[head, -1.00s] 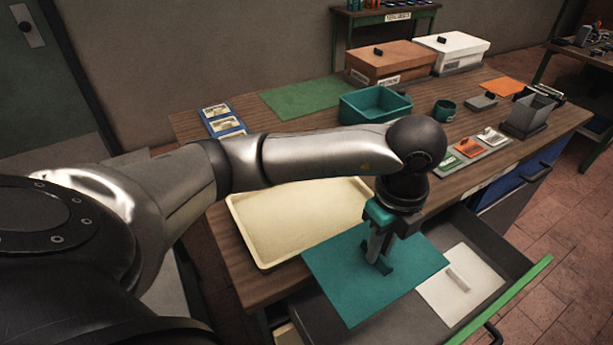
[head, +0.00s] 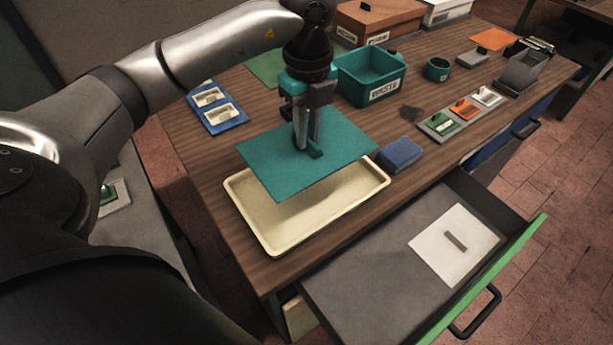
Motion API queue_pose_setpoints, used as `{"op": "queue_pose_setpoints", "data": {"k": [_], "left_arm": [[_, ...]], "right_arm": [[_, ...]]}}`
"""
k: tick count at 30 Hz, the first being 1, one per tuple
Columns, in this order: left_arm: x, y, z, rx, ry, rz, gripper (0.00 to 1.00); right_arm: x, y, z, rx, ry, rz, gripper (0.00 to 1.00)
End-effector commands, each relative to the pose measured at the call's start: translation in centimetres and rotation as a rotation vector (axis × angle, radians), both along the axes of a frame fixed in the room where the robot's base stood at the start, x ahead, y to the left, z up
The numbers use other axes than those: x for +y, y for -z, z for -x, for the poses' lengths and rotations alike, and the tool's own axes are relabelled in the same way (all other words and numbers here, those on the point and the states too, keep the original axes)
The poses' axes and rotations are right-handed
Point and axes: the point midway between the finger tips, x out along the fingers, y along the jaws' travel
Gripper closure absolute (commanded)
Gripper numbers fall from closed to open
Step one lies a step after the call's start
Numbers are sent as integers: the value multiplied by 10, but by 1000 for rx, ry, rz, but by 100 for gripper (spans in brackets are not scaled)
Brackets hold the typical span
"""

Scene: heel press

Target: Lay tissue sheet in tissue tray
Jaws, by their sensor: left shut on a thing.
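A flat teal sheet (head: 270,158), which I take to be the tissue sheet, is held level by my left gripper (head: 308,150). The gripper is shut on a small dark grip at the middle of the sheet. The sheet hangs above the cream tray (head: 300,228), apart from it, and covers the tray's far part from view. The tray is shallow, with a raised rim, and its visible floor is empty. It lies on the wooden table near the front edge. My right gripper is not in view.
An open drawer (head: 365,270) at the front holds a white sheet (head: 442,247) with a grey grip. A blue block (head: 399,154) lies just right of the tray. A teal waste bin (head: 372,82) stands behind, and a blue rack (head: 216,112) is at the left.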

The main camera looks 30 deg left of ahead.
Motion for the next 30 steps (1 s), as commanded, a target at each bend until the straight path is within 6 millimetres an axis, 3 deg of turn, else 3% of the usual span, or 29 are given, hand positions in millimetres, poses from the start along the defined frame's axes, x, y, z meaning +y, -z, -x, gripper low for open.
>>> {"op": "queue_pose_setpoints", "data": {"k": [3,9,16,23,30], "left_arm": [[0,35,1,6,-2,-1,100],[0,72,1,2,0,-1,100],[0,89,0,1,-1,1,100],[0,122,0,1,-1,0,100],[0,124,0,-1,-1,-1,100]], "right_arm": [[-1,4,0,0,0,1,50],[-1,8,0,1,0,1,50],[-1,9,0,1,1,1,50],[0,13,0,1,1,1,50],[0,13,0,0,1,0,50]]}}
